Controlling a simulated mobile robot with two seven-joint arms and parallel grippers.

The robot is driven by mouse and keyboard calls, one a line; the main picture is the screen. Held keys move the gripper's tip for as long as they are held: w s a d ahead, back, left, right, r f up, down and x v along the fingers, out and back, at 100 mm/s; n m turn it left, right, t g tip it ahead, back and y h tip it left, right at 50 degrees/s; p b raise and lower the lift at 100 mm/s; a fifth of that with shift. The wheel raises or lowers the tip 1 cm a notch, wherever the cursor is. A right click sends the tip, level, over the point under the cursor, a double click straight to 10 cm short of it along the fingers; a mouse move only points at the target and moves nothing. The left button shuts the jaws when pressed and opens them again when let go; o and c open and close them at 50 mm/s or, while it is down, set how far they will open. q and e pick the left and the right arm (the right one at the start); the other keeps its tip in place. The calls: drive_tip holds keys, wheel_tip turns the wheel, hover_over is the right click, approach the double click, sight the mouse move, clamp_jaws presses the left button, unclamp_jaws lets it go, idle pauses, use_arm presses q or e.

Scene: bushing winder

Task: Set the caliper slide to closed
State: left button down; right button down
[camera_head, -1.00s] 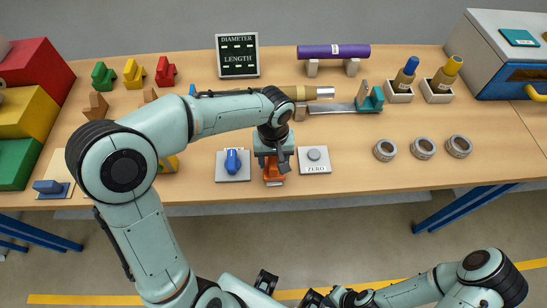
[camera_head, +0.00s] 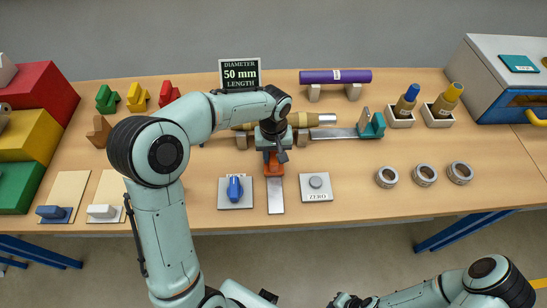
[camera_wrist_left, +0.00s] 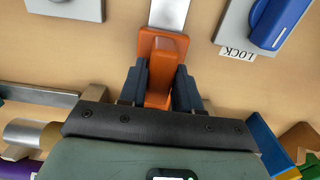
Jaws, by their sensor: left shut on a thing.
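The caliper slide is an orange block (camera_head: 273,166) on a flat metal rail (camera_head: 276,197) that runs from the table's front toward the back. My left gripper (camera_head: 272,152) is shut on it from above, and its wrist partly hides the slide. In the left wrist view the orange slide (camera_wrist_left: 164,62) sits between the two dark fingers of the gripper (camera_wrist_left: 160,90). The slide is near the far end of the rail, close to the wooden rod (camera_head: 303,119); my wrist hides whether they touch. The display (camera_head: 240,74) reads 50 mm under DIAMETER. My right gripper is not in view.
A blue lock knob (camera_head: 235,187) on a plate is left of the rail, and a ZERO button (camera_head: 316,182) is right. Several grey rings (camera_head: 423,176) lie further right. A purple roll (camera_head: 335,76) rests on supports behind. Coloured blocks stand at left.

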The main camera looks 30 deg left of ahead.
use_arm(q)
drive_tip(key=shift+w+a+r, duration=0.1)
drive_tip(key=shift+w+r, duration=0.05)
drive_tip(key=shift+w, duration=0.05)
drive_tip(key=c, duration=0.9)
unclamp_jaws()
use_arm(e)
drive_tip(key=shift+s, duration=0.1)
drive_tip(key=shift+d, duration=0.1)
use_arm(q)
wheel_tip(320, 180, up, 13)
drive_tip(key=shift+r+p, duration=0.15)
drive_tip(key=shift+p, duration=0.6)
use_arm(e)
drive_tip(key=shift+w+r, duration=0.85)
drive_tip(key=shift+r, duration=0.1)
